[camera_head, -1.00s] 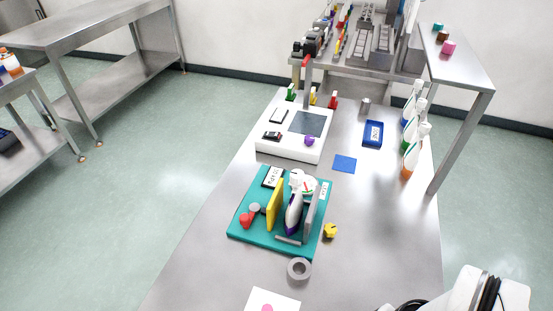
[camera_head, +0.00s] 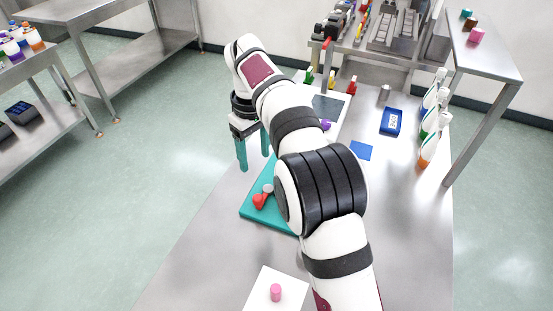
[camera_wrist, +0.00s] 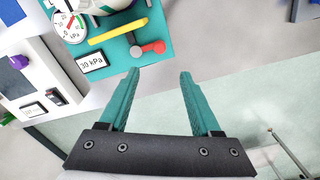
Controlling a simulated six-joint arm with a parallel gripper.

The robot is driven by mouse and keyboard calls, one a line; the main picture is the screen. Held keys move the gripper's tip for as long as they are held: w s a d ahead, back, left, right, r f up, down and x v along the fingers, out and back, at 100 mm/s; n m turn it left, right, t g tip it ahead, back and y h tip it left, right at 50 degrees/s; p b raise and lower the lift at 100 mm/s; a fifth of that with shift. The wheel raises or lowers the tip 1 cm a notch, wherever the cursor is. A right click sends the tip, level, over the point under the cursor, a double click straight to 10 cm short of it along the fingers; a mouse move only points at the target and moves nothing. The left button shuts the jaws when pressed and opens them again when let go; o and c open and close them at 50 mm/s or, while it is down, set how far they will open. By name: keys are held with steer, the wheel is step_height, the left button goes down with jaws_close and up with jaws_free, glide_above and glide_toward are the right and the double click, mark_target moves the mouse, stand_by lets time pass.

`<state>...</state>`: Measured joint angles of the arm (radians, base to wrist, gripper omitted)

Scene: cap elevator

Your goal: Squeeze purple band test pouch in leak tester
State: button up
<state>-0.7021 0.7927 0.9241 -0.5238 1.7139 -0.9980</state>
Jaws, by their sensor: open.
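The leak tester is a teal base (camera_head: 250,212) on the steel table, mostly hidden behind my arm in the head view. Its red lever (camera_head: 260,200) shows there. The wrist view shows its yellow plate (camera_wrist: 118,31), red-ended lever (camera_wrist: 150,48), round gauge (camera_wrist: 70,26) and "30 kPa" card (camera_wrist: 91,62). The purple band pouch is hidden in the head view; a whitish shape at the wrist view's top edge is too cut off to identify. My gripper (camera_head: 254,161) is open and empty, beyond the tester's left side; its teal fingers (camera_wrist: 158,72) are apart from the lever.
White bottle-like items with coloured bands (camera_head: 430,130) stand along the right table edge. A blue tray (camera_head: 391,121) and blue square (camera_head: 361,150) lie near them. A white device with a purple knob (camera_wrist: 18,62) is beside the tester. A white card with a pink cylinder (camera_head: 275,292) is in front.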

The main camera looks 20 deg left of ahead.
mark_target(259, 197)
step_height(259, 197, down, 16)
steer(key=shift+r, duration=0.2)
jaws_close()
steer(key=shift+w, duration=0.1)
stand_by(1.3)
